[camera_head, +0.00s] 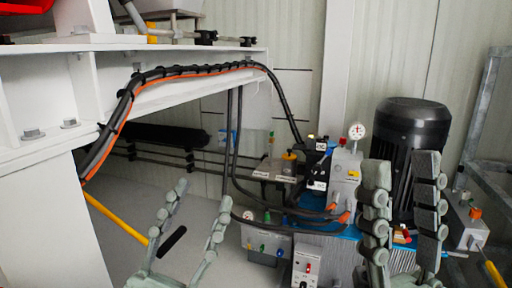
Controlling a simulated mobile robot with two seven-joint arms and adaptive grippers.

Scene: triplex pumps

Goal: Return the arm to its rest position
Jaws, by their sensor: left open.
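My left gripper (203,192) is at the lower middle, fingers pointing up and spread apart. It is open. A short black handle-like piece (172,241) shows between its fingers in the picture; I cannot tell whether it is close to them. My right gripper (401,162) is at the lower right, in front of the black motor (412,125). Its two fingers stand upright with a gap between them, and nothing is seen held. Most of both arms is out of view below.
A white steel frame (40,215) fills the left, with black and orange cables (190,71) along its beam. A hydraulic unit with a gauge (356,131), valves and hoses stands right of centre. A yellow pole (115,218) slants at lower left. A grey metal frame (484,105) stands far right.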

